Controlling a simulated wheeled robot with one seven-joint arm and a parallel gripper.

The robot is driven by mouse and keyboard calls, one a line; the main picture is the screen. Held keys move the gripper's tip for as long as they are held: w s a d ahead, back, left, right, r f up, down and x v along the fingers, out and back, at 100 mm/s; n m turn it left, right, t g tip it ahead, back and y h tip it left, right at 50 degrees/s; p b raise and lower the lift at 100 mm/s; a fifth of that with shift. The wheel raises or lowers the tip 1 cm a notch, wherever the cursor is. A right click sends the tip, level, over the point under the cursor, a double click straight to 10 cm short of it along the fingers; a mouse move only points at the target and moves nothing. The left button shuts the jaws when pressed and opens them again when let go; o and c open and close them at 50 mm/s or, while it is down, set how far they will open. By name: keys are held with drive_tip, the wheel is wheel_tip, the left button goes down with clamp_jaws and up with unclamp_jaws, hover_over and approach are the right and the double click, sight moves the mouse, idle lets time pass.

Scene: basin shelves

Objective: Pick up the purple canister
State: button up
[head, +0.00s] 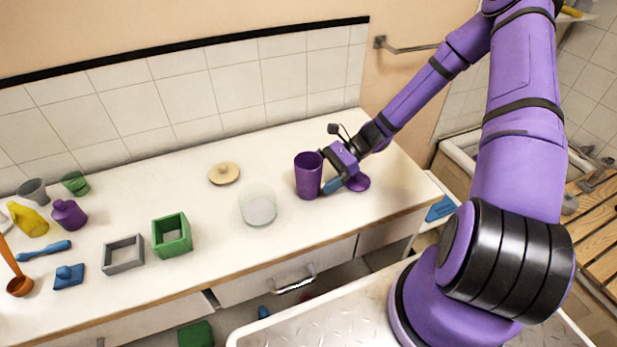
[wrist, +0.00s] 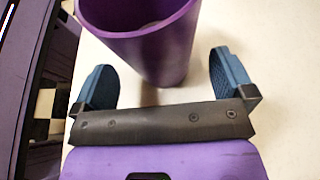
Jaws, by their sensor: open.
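The purple canister (head: 308,176) stands upright and open-topped on the white counter, right of the glass bowl. My gripper (head: 331,184) is low at its right side, with its blue fingers open. In the wrist view, the canister (wrist: 165,50) is ahead of my gripper (wrist: 163,72), between the lines of the two spread fingers. A gap shows on each side of it, and the jaws hold nothing. How far the fingertips reach along its sides is hard to tell.
A clear glass bowl (head: 258,206) stands left of the canister, with a cream lid (head: 224,174) behind it. The tiled wall (head: 240,97) bounds the back.

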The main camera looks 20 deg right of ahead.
drive_tip(key=shift+x, duration=1.2)
drive_tip(key=c, duration=1.1)
drive_tip(key=shift+o, duration=0.2)
drive_tip(key=shift+r, duration=0.1)
